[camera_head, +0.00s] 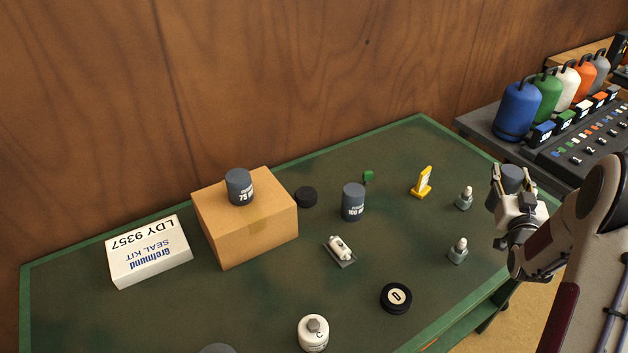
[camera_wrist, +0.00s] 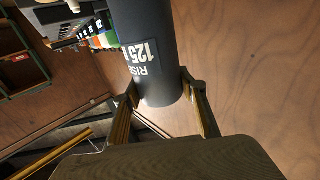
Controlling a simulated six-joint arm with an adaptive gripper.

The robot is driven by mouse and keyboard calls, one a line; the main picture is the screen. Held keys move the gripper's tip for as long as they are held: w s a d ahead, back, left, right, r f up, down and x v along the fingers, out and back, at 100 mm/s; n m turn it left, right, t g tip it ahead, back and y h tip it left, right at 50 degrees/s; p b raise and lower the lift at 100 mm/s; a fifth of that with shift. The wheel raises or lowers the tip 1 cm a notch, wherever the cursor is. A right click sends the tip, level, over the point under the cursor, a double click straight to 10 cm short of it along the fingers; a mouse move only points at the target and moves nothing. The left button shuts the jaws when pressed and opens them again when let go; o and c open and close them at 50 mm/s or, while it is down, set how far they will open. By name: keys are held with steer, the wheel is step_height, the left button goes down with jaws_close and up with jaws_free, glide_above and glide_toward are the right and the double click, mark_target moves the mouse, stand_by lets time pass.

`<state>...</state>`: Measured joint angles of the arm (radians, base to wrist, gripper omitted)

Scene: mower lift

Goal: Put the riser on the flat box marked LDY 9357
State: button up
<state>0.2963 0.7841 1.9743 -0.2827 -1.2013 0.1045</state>
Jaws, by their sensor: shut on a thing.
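The flat white box marked LDY 9357 (camera_head: 150,262) lies at the left of the green table, with SEAL KIT also printed on it. Its top is bare. My gripper (camera_head: 510,188) is shut on a dark grey cylindrical riser (camera_head: 512,175), held past the right edge of the table, far from the flat box. In the wrist view the held riser (camera_wrist: 146,50) carries a label reading 125, between the two fingers (camera_wrist: 165,100). Another grey riser marked 75 (camera_head: 239,187) stands on a cardboard box, and one marked 100 (camera_head: 353,202) stands on the table.
The tall cardboard box (camera_head: 235,240) stands just right of the flat box. A yellow part (camera_head: 422,184), small grey fittings (camera_head: 464,199), a black disc D (camera_head: 396,298), a white canister (camera_head: 313,334) and a small tray piece (camera_head: 340,250) are spread over the table (camera_head: 230,300).

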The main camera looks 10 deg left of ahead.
steer(key=shift+r, duration=0.1)
step_height(320, 180, up, 16)
steer(key=w+a+n+g+y, duration=0.2)
steer(key=a+n+y, duration=0.6)
steer(key=a, duration=3.5)
steer(key=s+a+n+g+y, duration=0.15)
steer(key=s+a, duration=0.25)
steer(key=a, duration=0.4)
steer(key=s+a+g+y, duration=0.1)
steer(key=s+a+y, duration=0.25)
steer(key=a, duration=0.55)
steer(key=s+a+n+g+y, duration=0.15)
steer(key=s+a, duration=0.25)
steer(key=a, duration=0.4)
steer(key=s+a+n+g+y, duration=0.3)
steer(key=s+a+g, duration=0.2)
steer(key=s+a, duration=1.45)
step_height(320, 180, down, 11)
steer(key=shift+w, duration=0.35)
